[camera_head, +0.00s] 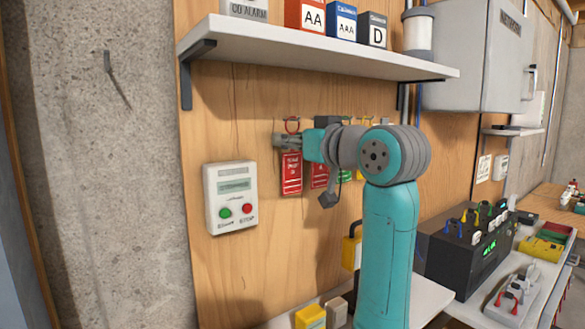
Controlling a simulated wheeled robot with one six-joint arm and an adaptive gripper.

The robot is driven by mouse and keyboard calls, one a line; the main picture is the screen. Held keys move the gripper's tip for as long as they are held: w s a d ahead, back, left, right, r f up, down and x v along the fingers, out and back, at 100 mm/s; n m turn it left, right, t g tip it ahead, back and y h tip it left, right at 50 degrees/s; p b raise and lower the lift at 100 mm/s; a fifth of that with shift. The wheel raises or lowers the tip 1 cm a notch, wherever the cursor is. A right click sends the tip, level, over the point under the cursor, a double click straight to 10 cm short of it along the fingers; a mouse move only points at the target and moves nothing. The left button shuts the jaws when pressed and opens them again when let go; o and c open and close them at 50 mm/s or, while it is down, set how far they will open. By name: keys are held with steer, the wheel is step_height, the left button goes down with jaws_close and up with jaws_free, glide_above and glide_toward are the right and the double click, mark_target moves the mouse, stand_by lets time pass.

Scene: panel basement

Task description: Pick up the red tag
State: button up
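My gripper (279,141) points left across the top of the left red tag, between the ring and the tag's body. I cannot tell whether its fingers touch or hold the tag, or how far apart they are.
A shelf (320,58) with battery boxes juts out above. A control box (231,196) with green and red buttons is on the panel at left. Green and yellow items hang partly behind my arm. A black device (463,262) stands on the bench at right.

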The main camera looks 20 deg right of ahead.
jaws_close()
steer(key=shift+r, duration=0.15)
steer(key=shift+r, duration=0.65)
steer(key=v, duration=1.8)
